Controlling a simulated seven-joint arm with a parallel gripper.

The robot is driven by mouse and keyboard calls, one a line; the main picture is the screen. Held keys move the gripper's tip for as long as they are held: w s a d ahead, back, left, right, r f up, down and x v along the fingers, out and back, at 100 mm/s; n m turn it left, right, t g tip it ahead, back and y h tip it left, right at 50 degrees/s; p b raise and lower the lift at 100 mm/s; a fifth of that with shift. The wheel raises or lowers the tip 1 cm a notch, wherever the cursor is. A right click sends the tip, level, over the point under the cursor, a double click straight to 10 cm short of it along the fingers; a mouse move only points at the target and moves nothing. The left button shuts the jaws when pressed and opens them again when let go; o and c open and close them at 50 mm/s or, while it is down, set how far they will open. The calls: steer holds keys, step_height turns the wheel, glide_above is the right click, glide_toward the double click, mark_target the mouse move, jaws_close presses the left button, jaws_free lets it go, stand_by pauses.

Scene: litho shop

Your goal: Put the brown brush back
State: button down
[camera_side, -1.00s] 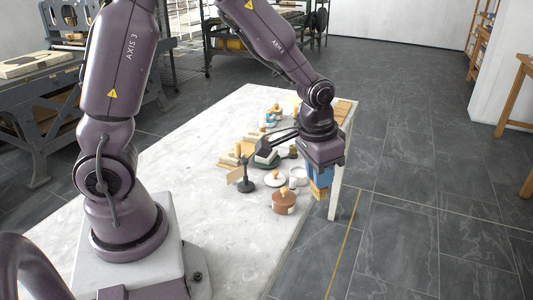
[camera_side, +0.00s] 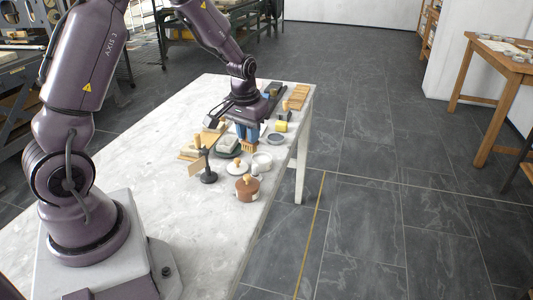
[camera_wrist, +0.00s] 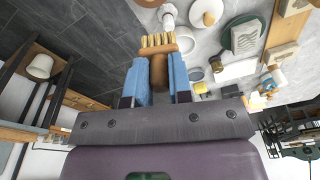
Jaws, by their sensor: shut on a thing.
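My gripper (camera_side: 250,130) is shut on the brown brush (camera_side: 249,146), with the blue fingers on either side of its handle. In the side view the brush hangs bristles down above the marble table, among the small items; whether it touches anything is hard to tell. In the wrist view the brush (camera_wrist: 158,42) sits between the finger pads (camera_wrist: 158,78), its pale bristle tufts pointing away from the gripper. I cannot tell which spot belongs to the brush.
A brown lidded pot (camera_side: 247,188), a white bowl (camera_side: 262,161), a white lidded dish (camera_side: 237,169) and a dark stand (camera_side: 207,168) stand near the brush. The table's left part is bare.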

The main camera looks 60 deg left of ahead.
steer(key=w+a+n, duration=0.1)
steer(key=a+n, duration=0.2)
steer(key=a, duration=0.3)
steer(key=w+a+f, duration=0.2)
steer(key=w+f, duration=0.1)
steer(key=w+a+f, duration=0.2)
steer(key=w+f, duration=0.1)
steer(key=w, duration=0.1)
steer(key=w+a+f, duration=0.2)
steer(key=w+f, duration=0.1)
steer(key=w, duration=0.1)
steer(key=shift+w+a+f, duration=0.2)
steer(key=shift+w+a, duration=0.05)
steer(key=shift+a, duration=0.15)
steer(key=shift+w+a+f, duration=0.1)
steer(key=shift+w+f, duration=0.1)
steer(key=shift+f, duration=1.55)
steer(key=shift+f, duration=0.1)
steer(key=c, duration=1)
jaws_free()
steer(key=shift+c, duration=0.2)
